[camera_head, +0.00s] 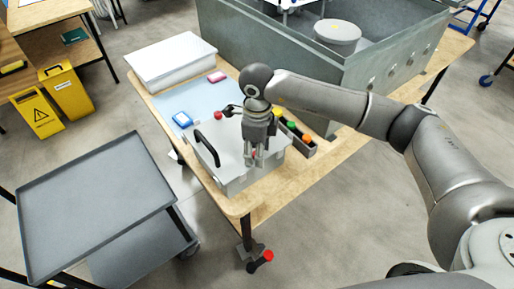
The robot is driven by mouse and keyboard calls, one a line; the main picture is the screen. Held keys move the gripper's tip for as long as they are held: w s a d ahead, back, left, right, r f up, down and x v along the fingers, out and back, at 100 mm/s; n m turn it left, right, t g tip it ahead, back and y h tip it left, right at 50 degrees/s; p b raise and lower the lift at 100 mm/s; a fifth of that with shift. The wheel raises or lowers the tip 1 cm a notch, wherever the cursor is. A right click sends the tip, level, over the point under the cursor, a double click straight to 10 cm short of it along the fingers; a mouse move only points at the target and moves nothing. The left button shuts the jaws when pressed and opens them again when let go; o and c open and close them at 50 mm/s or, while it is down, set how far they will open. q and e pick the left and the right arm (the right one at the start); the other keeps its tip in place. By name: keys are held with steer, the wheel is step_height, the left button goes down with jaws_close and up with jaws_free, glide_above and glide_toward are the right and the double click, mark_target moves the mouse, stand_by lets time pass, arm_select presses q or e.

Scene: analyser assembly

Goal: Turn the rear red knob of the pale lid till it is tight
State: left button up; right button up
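The pale lid (228,165) lies on a box near the front of the wooden table, with a black handle (207,149) along its left side. One red knob (218,115) stands at the lid's rear edge, beside a small black part. My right gripper (255,160) points down over the lid's right part, forward of that rear knob and apart from it. A bit of red shows between its fingers, perhaps another knob, mostly hidden. Whether the fingers close on it cannot be made out. My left gripper is out of view.
A dark holder with green and orange items (307,138) stands right of the lid. A large grey metal housing (290,65) fills the table's back. A grey cart (95,205) stands left.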

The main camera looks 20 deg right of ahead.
steer(key=shift+f, duration=0.1)
jaws_close()
steer(key=shift+f+m+b, duration=0.25)
steer(key=shift+m+b, duration=0.45)
steer(key=shift+b, duration=0.35)
steer(key=shift+r+m+b, duration=0.2)
steer(key=shift+m+b, duration=0.45)
steer(key=shift+m, duration=0.25)
steer(key=shift+r, duration=0.1)
jaws_free()
